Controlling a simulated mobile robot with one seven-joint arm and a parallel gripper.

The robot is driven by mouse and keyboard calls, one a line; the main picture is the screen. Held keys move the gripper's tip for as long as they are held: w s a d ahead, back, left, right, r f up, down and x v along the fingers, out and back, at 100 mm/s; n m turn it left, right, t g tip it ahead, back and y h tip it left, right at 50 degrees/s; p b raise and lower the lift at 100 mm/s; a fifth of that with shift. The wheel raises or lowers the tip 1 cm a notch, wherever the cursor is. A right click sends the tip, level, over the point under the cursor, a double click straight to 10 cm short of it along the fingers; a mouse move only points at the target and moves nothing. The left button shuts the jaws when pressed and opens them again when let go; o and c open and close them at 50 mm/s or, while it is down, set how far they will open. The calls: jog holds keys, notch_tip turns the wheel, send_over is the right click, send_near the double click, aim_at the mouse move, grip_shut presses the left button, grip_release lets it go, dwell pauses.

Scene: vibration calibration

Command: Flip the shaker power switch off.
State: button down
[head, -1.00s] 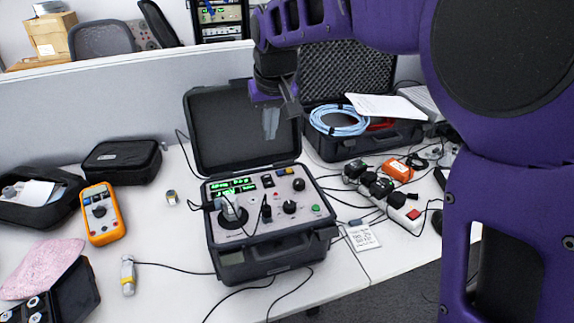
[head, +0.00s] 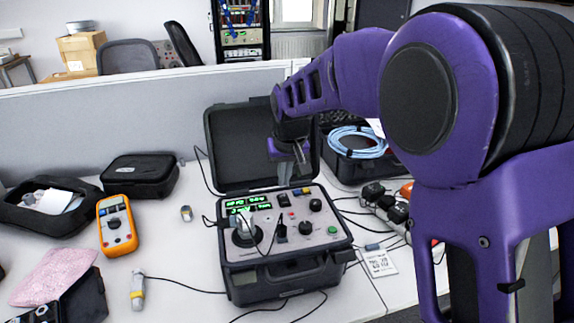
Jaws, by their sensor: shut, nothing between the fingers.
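The shaker unit (head: 312,254) is a grey control panel in an open black case on the white table, with green-lit displays, knobs and plugged cables. A small dark rocker switch (head: 283,199) sits near the top middle of the panel, right of the displays; I take it for the power switch but cannot read its label or position. My gripper (head: 299,155) is shut and empty, pointing down in front of the raised lid (head: 235,150), above the panel's back edge. It appears apart from the switch.
An orange multimeter (head: 117,226), a black pouch (head: 140,175) and pink bubble wrap (head: 52,277) lie to the left. A power strip (head: 385,207) with plugs, a white card (head: 380,263) and a case with blue cable (head: 357,143) are to the right. Cables cross the front.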

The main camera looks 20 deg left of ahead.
aim_at(284, 201)
jog(key=shift+s+x, duration=0.15)
jog(key=shift+x, duration=0.7)
jog(key=shift+s+x, duration=0.15)
jog(key=shift+x, duration=0.7)
jog(key=shift+d+f, duration=0.15)
jog(key=shift+w+f, duration=0.1)
jog(key=shift+f, duration=0.15)
jog(key=shift+s+d+f+b, duration=0.1)
jog(key=shift+s+d+b, duration=0.15)
jog(key=shift+s, duration=0.15)
jog(key=shift+s+d+b, duration=0.15)
jog(key=shift+s+b, duration=0.1)
jog(key=shift+s, duration=0.15)
